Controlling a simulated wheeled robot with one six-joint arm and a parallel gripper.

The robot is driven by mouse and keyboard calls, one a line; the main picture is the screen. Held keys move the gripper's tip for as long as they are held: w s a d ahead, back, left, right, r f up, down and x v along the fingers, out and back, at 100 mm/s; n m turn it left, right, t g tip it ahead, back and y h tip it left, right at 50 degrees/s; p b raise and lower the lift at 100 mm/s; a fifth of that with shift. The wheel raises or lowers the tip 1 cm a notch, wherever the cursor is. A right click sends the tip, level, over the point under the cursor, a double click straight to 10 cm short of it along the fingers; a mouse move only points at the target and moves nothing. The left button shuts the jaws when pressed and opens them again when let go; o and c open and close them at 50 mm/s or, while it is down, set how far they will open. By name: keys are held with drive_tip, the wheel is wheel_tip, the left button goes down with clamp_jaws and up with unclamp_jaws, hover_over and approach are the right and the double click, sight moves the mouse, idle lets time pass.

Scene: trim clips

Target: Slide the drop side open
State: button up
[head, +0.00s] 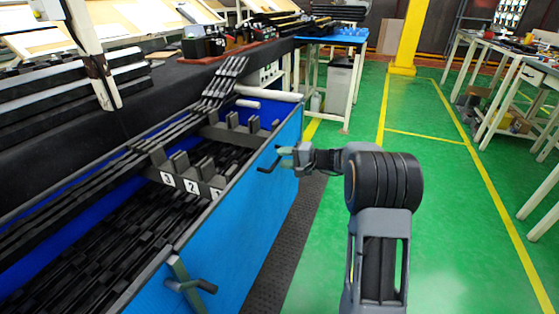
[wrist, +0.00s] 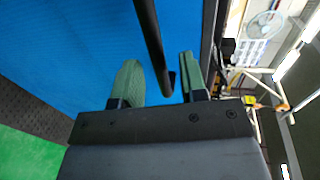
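The drop side (head: 230,225) is the long blue panel along the right of the bin; it fills much of the wrist view (wrist: 65,45). It carries a dark bent handle (head: 265,168) at its far end and another handle (head: 195,286) at its near end. My gripper (head: 284,157) is at the far handle, just outside the panel. In the wrist view its two greenish fingers are apart, with the dark handle bar (wrist: 149,35) running between them. Gaps show on both sides of the bar. Whether the bar is fully between the fingertips in depth is unclear.
The bin holds dark trim strips and grey notched dividers with number labels (head: 192,186). A black workbench (head: 150,90) stands along its left. A blue-topped table (head: 335,38) stands beyond. The green floor (head: 450,220) to the right is clear up to the tables at the far right.

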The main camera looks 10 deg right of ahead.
drive_tip(key=shift+x, duration=1.1)
clamp_jaws()
